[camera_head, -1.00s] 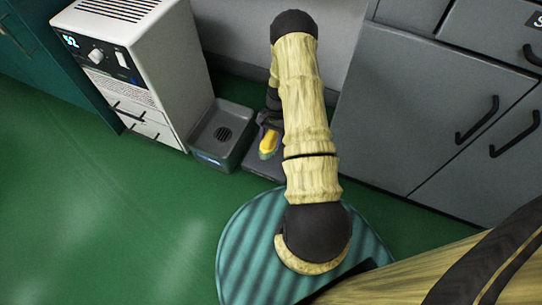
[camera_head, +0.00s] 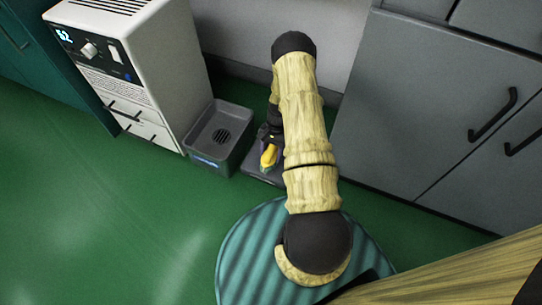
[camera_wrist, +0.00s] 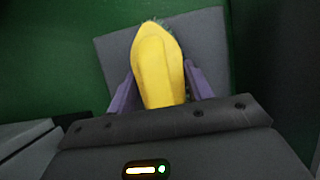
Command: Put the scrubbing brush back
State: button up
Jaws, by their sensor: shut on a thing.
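The scrubbing brush (camera_head: 269,156) has a yellow body, with a little green bristle showing at its edge in the wrist view (camera_wrist: 158,60). My gripper (camera_wrist: 161,86) is shut on the brush, with one purple finger on each side of it. In the head view my gripper (camera_head: 267,149) is partly hidden behind my arm. A flat grey pad (camera_wrist: 208,42) lies below the brush; part of it also shows in the head view (camera_head: 254,172). I cannot tell whether the brush touches the pad.
A grey basin with a drain grate (camera_head: 203,158) stands left of the pad. Left of that is a white cabinet with a knob and display (camera_head: 140,75). Grey cupboards (camera_head: 400,120) stand at the right, a wall behind. Green floor (camera_head: 110,230) is open at the front left.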

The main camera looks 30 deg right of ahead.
jog(key=shift+f, duration=0.75)
jog(key=shift+f, duration=0.15)
jog(key=o, duration=1.2)
jog(key=p+v, duration=0.7)
jog(key=v, duration=0.5)
